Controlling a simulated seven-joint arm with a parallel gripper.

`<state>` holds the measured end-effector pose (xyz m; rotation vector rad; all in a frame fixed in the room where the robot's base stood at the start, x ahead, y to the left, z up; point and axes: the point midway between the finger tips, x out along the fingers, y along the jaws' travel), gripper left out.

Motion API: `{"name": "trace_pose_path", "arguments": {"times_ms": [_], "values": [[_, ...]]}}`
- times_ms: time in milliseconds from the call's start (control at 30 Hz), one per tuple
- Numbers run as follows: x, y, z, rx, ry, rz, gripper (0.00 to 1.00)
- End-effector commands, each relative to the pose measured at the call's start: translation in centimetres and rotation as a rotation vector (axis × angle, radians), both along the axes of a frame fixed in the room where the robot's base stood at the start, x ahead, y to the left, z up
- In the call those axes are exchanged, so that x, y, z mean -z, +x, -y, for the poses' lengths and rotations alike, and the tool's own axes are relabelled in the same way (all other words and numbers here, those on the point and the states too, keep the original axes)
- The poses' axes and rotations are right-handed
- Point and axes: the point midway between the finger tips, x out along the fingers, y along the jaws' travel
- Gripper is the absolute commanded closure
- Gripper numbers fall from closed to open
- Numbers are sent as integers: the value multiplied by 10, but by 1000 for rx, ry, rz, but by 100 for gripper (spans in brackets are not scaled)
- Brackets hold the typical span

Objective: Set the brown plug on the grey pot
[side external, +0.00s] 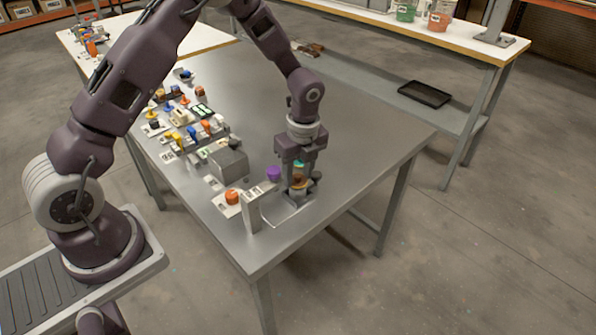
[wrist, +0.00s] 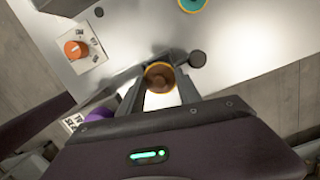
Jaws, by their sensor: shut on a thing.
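My gripper (wrist: 160,88) points down over the near right part of the metal table, its jaws shut on a round brown piece, the brown plug (wrist: 158,74). In the side external view the gripper (side external: 297,184) is low, and the brown plug (side external: 299,184) shows between the fingers, partly covered. A dark grey round thing (wrist: 197,58) is just right of the plug in the wrist view, apart from it. I cannot tell whether this is the grey pot or its top. Whether the plug touches anything beneath is hidden.
A teal round piece with a yellow rim (wrist: 192,4) is at the wrist view's top edge. An orange knob (side external: 232,196), a purple piece (side external: 273,173), a white upright block (side external: 252,211) and a grey box (side external: 228,163) stand to the left. The table's far right is clear.

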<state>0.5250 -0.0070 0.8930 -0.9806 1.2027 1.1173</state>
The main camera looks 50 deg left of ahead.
Motion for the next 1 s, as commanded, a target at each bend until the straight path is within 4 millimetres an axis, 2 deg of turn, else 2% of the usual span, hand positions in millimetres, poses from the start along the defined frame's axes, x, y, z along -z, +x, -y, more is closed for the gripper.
{"name": "trace_pose_path", "arguments": {"times_ms": [867, 900, 1000], "values": [[3, 0, 0, 1, 1, 1, 97], [2, 0, 0, 1, 1, 1, 54], [2, 0, 0, 1, 0, 1, 34]]}}
